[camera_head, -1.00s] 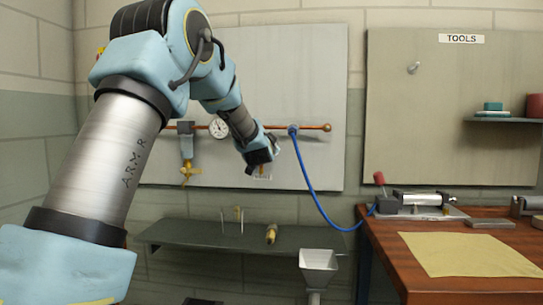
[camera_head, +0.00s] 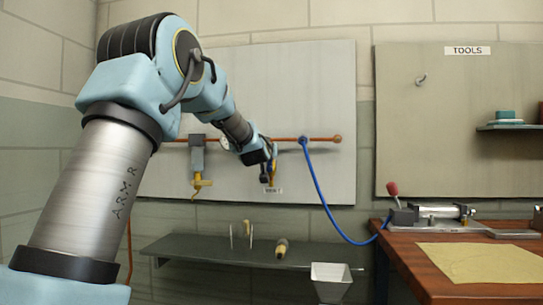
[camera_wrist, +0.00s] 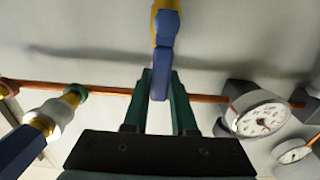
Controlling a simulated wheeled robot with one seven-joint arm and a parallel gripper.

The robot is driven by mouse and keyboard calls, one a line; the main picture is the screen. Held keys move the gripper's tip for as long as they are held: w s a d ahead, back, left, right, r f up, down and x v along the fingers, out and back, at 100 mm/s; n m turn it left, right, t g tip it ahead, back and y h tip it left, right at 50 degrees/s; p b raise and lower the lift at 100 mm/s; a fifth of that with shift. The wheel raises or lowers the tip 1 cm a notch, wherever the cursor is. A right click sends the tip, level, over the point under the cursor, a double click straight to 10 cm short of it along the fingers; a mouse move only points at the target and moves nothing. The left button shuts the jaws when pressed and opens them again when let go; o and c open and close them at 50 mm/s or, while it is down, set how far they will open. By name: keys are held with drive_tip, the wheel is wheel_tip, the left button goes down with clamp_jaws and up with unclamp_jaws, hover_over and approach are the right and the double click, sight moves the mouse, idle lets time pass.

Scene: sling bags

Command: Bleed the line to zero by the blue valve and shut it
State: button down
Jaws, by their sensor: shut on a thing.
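A blue valve handle with yellow on it (camera_wrist: 162,55) stands between my gripper's green fingers (camera_wrist: 160,100) in the wrist view. My gripper is shut on its lower blue end. In the head view my gripper (camera_head: 268,177) is at the wall board, below the copper pipe (camera_head: 320,139); a bit of yellow shows beside it. A round white gauge (camera_wrist: 257,114) sits on the pipe, right of my fingers in the wrist view. Its needle is too small to read. My arm partly covers a gauge (camera_head: 225,142) in the head view.
A brass tap (camera_head: 199,183) hangs from the pipe at left. A blue hose (camera_head: 316,190) runs from the pipe to the pump (camera_head: 435,213) on the wooden bench (camera_head: 410,263). Below are a dark shelf (camera_head: 205,251) with small items and a funnel (camera_head: 331,280).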

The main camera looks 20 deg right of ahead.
drive_tip(key=shift+f, duration=0.1)
idle(0.3)
drive_tip(key=c, duration=0.7)
unclamp_jaws()
drive_tip(key=b+v, duration=0.1)
drive_tip(key=v, duration=0.9)
drive_tip(key=shift+s+a+b, duration=0.2)
drive_tip(key=shift+s+b, duration=0.15)
drive_tip(key=shift+b, duration=0.05)
